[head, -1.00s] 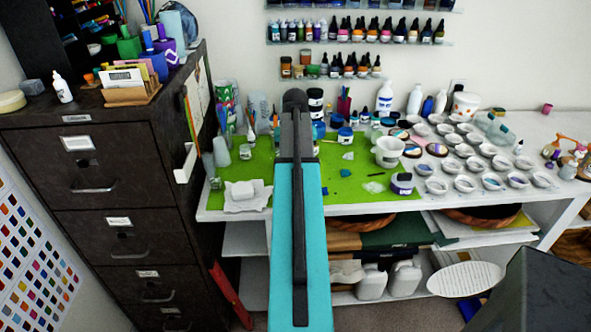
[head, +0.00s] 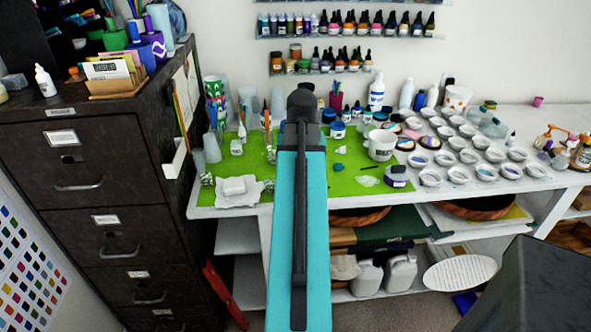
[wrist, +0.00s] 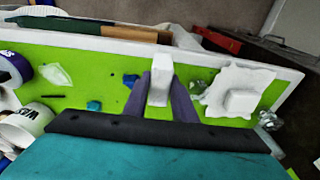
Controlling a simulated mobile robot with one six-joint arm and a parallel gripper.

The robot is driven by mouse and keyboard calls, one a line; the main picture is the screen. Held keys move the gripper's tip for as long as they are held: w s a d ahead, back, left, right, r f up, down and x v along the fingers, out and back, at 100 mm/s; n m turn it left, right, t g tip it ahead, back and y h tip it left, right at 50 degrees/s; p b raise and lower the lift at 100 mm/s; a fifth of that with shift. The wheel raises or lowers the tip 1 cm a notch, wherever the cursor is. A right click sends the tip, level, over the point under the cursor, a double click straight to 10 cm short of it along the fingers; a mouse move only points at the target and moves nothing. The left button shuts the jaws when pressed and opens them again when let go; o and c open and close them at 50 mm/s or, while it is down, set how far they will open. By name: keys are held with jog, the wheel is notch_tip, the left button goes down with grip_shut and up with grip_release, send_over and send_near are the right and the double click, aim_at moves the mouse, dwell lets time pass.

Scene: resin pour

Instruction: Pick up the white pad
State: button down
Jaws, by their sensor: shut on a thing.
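A white pad (wrist: 160,80), a small pale block, sits between the two fingers of my gripper (wrist: 161,92) in the wrist view. The fingers are shut on it, above the green mat (wrist: 95,65). In the head view my arm hides the fingers and the held pad. Another white block (head: 233,187) rests on a crumpled white cloth (head: 247,199) at the left front of the mat. In the wrist view that block (wrist: 240,101) lies to the right of my gripper, apart from it.
A dark filing cabinet (head: 90,215) stands left of the white table. A white mug (head: 381,145), a jar (head: 397,177) and many small cups (head: 486,172) stand on the right. Bottles line the back. Blue scraps (head: 338,167) lie on the mat.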

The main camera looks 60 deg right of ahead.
jog(key=shift+s+a+r, duration=0.2)
jog(key=shift+s+a, duration=1.15)
jog(key=shift+s, duration=0.2)
jog(key=c, duration=2.1)
grip_release()
jog(key=c, duration=0.3)
jog(key=s+d+r+m+g+p, duration=0.1)
jog(key=s+d+r+m+p, duration=0.1)
jog(key=s+d+m+p, duration=0.4)
jog(key=s+d+r+m+g+p, duration=0.1)
jog(key=s+d+r+m+p, duration=0.2)
jog(key=s+d+m+p, duration=0.4)
jog(key=s+d+m, duration=0.6)
jog(key=s+d, duration=0.2)
jog(key=d, duration=0.2)
jog(key=shift+d+m+y, duration=0.3)
jog(key=shift+d, duration=0.1)
